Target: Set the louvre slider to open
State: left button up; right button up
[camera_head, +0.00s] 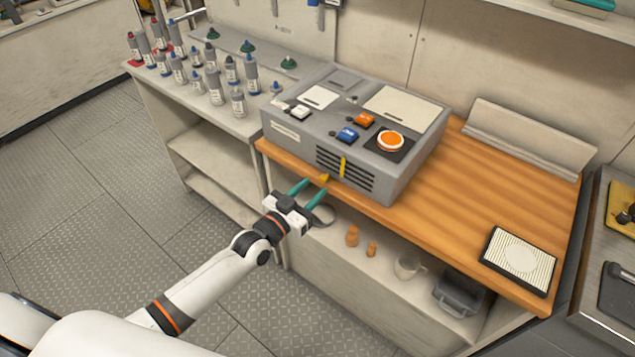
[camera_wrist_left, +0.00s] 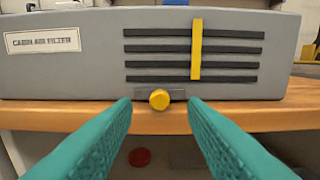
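The grey cabin air filter box (camera_head: 285,152) stands on the wooden counter. Dark louvre slats (camera_wrist_left: 150,50) cross its front, with an upright yellow bar (camera_wrist_left: 196,62) over them. A round yellow knob (camera_wrist_left: 159,99), apparently the slider's, sits low on the front on a short dark strip (camera_wrist_left: 176,93); it also shows in the head view (camera_head: 325,178). My left gripper (camera_head: 315,186) is open in front of the box, its teal fingers on either side of the knob in the wrist view, with visible gaps. Contact is not visible. My right gripper is out of view.
The box top carries an orange round button (camera_head: 390,141), a blue switch (camera_head: 347,134) and an orange switch (camera_head: 364,119). Several bottles (camera_head: 238,103) stand on the left bench. A filter panel (camera_head: 520,260) lies on the counter at right.

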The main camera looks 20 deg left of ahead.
aim_at(321, 180)
pick_arm(q)
jog(key=shift+x, duration=1.55)
grip_shut()
